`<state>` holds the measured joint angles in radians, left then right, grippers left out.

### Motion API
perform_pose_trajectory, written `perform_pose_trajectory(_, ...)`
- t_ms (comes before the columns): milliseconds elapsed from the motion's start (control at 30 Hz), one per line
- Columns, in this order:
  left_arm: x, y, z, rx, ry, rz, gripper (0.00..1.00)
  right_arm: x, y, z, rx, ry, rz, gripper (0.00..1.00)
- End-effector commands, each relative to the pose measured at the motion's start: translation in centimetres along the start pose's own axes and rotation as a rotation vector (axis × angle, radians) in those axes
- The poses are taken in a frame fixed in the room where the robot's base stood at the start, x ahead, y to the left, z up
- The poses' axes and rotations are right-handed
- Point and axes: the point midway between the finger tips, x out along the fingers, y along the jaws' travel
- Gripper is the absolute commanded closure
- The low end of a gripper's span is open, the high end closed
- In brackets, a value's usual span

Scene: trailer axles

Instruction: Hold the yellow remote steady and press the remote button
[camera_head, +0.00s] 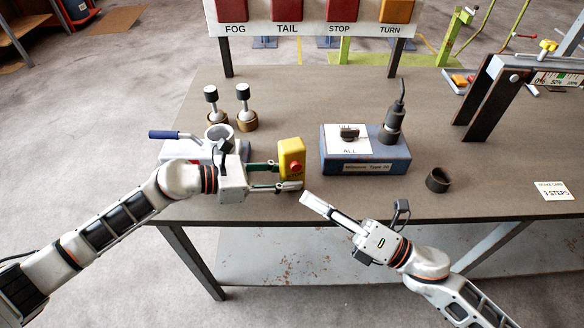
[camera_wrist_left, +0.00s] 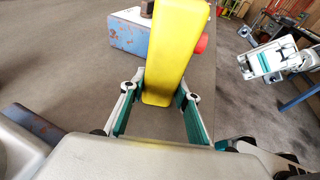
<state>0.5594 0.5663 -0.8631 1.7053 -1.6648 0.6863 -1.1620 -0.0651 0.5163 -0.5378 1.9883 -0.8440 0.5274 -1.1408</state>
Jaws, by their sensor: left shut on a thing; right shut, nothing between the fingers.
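The yellow remote (camera_head: 291,155) stands upright near the table's front edge in the head view, with a red button (camera_head: 296,167) on its side facing the front right. My left gripper (camera_head: 290,174) is shut on the remote. In the left wrist view the remote (camera_wrist_left: 172,50) sits between the two teal-padded fingers, its red button (camera_wrist_left: 201,44) on the right side. My right gripper (camera_head: 308,198) is shut and empty. Its fingertips are just in front of and below the remote, apart from the button. My right gripper also shows at the right of the left wrist view (camera_wrist_left: 262,62).
A blue box (camera_head: 365,165) with a knob and a black plug stands right of the remote. A dark ring (camera_head: 438,180) lies farther right. A vise-like fixture (camera_head: 195,148) and two plungers (camera_head: 245,108) are at left. A lamp panel (camera_head: 312,28) stands behind.

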Motion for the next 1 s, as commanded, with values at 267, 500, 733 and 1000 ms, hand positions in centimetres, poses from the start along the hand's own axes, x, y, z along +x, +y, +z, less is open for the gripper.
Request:
perform_pose_trajectory(267, 0.0, 0.0, 0.1, 0.001, -0.001, 0.0, 0.81, 0.0, 0.0, 0.0, 0.0, 0.0, 0.0, 1.0)
perform_pose_trajectory(500, 0.0, 0.0, 0.1, 0.001, -0.001, 0.0, 0.49, 0.0, 0.0, 0.0, 0.0, 0.0, 0.0, 1.0)
perform_pose_trajectory(733, 0.0, 0.0, 0.0, 0.0, -0.001, 0.0, 0.49, 0.0, 0.0, 0.0, 0.0, 0.0, 0.0, 1.0)
perform_pose_trajectory(1000, -1.6, 0.1, 0.0, 0.0, 0.001, 0.002, 0.49, 0.0, 0.0, 0.0, 0.0, 0.0, 0.0, 1.0)
